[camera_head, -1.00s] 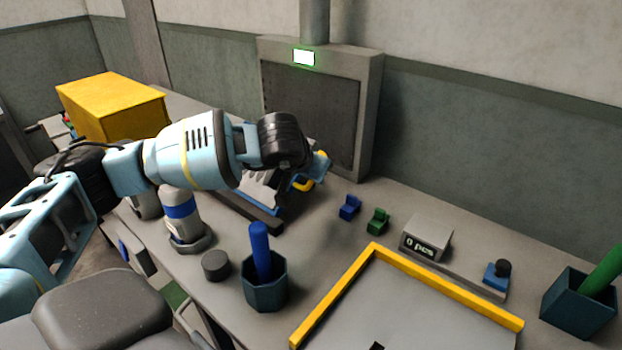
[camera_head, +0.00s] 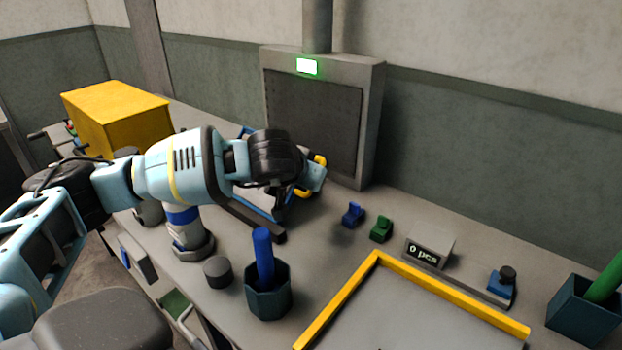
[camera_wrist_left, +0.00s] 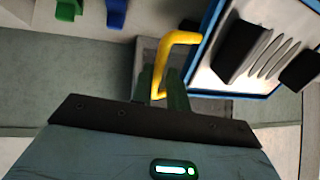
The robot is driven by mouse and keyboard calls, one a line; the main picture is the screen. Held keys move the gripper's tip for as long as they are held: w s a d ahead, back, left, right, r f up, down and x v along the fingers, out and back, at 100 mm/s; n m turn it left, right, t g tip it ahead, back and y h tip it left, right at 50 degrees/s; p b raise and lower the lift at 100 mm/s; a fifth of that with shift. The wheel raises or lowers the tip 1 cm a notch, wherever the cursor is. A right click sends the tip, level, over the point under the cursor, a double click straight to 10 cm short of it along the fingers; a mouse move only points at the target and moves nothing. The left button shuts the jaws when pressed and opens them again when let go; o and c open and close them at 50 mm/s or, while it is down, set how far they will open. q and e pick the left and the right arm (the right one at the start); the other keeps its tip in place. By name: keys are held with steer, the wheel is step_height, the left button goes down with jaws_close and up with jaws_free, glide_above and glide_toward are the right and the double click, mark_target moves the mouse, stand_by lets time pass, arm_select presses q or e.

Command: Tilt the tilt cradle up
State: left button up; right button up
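The tilt cradle (camera_head: 247,131) is a blue-edged, pale tray, mostly hidden behind my left arm in the head view. In the left wrist view its pale panel (camera_wrist_left: 206,72) carries dark ribbed blocks, and a yellow handle (camera_wrist_left: 183,38) sticks out from its edge. The tray looks raised at an angle above its dark base bar (camera_head: 252,222). My left gripper (camera_wrist_left: 164,88) has its fingers close together on either side of the handle. In the head view the handle (camera_head: 321,160) shows beside the gripper. My right gripper is not in view.
A grey press-like frame (camera_head: 371,120) with a green light stands behind the cradle. Small blue (camera_head: 353,214) and green (camera_head: 381,229) pieces lie to its right. A pot (camera_head: 268,298) with a blue rod and a yellow-edged tray (camera_head: 335,303) stand in front. A yellow box (camera_head: 115,110) is at left.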

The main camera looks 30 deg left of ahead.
arm_select(q)
steer(key=o, duration=0.3)
steer(key=shift+s+r, duration=0.1)
steer(key=shift+s, duration=0.05)
steer(key=v, duration=0.7)
steer(key=shift+s+r, duration=0.2)
steer(key=shift+s, duration=0.05)
stand_by(0.4)
